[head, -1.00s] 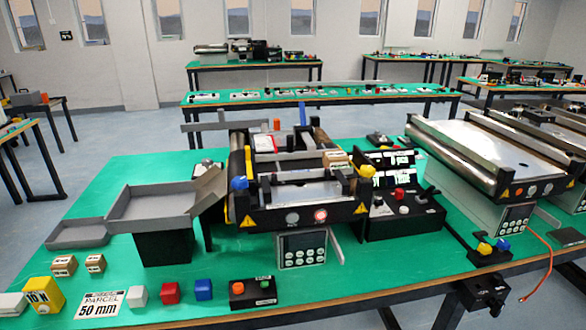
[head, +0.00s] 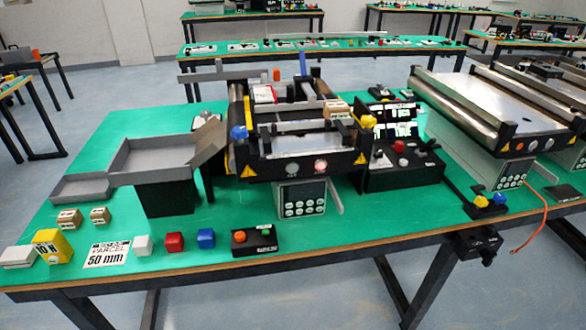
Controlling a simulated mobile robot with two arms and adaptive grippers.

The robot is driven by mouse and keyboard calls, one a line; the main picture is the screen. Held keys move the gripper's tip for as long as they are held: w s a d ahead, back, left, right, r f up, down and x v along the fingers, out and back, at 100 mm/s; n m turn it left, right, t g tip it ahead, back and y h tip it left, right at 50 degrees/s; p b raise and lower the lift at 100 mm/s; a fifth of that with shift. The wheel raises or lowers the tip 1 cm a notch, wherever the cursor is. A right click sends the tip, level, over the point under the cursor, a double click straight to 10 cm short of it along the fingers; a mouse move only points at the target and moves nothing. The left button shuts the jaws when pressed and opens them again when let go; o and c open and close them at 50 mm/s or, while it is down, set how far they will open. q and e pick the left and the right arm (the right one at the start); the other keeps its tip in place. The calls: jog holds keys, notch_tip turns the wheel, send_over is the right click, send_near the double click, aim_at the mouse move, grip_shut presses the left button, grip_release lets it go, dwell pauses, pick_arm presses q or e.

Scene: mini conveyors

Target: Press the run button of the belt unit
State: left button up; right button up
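The belt unit (head: 262,165) stands on the green table, a black-framed small conveyor with yellow warning triangles. Its front panel carries a pale round button (head: 292,170) and a red-ringed, lit round button (head: 320,166). A grey keypad box (head: 303,198) with a small screen sits below the panel. In front, nearer the table edge, is a black button box (head: 254,242) with an orange-red button (head: 239,236) and a green button (head: 265,231). The button labels are too small to read, so I cannot tell which is the run button. Neither of my grippers is in view.
A grey tray chute (head: 165,155) stands left of the unit. Red, blue and white cubes, a yellow block (head: 52,247) and a parcel card (head: 107,254) line the front edge. A black control box (head: 404,172) with switches stands to the right. A larger conveyor (head: 490,115) is further right.

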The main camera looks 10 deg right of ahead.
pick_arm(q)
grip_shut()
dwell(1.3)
